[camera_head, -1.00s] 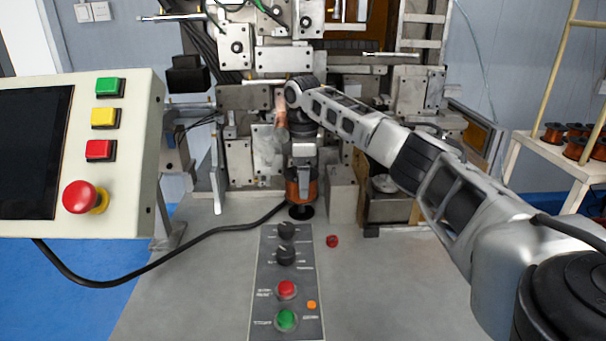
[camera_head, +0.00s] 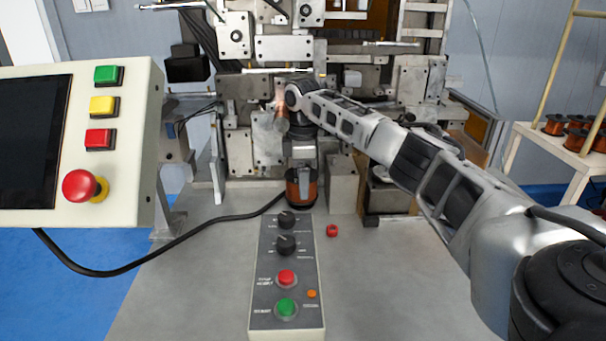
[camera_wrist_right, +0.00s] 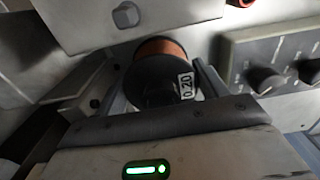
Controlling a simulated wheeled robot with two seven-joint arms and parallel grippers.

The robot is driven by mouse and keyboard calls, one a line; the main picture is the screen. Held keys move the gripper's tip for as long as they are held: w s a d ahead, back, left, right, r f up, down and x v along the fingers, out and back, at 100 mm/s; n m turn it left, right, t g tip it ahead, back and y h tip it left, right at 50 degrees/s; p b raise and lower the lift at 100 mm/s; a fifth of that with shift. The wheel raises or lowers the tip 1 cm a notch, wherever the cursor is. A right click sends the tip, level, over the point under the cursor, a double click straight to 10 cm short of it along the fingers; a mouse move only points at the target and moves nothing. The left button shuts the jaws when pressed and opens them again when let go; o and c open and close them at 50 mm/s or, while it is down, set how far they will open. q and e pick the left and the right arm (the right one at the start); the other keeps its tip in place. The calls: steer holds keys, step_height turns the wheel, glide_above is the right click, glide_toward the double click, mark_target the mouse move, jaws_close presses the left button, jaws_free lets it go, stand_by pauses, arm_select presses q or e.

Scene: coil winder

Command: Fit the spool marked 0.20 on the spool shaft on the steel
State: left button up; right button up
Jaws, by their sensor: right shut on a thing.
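The spool marked 0.20 (camera_wrist_right: 160,80), copper wire between black flanges, sits between the fingers of my right gripper (camera_wrist_right: 165,88) in the right wrist view. Its white label faces the wrist camera. In the head view my right gripper (camera_head: 301,178) points down and is shut on the spool (camera_head: 311,192), which is just behind the control panel at the front of the machine. The spool shaft is not visible, so I cannot tell whether the spool is around it. My left gripper is not in view.
A knob and button panel (camera_head: 287,262) lies in front of the spool on the grey steel table (camera_head: 400,275). A small red part (camera_head: 332,230) lies beside it. Machine plates and blocks (camera_head: 342,183) stand close behind and right. A screen console (camera_head: 110,190) stands left.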

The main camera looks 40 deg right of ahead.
steer(key=shift+f, duration=0.65)
steer(key=o, duration=1.6)
steer(key=shift+o, duration=0.2)
steer(key=shift+f, duration=0.1)
step_height(320, 180, up, 16)
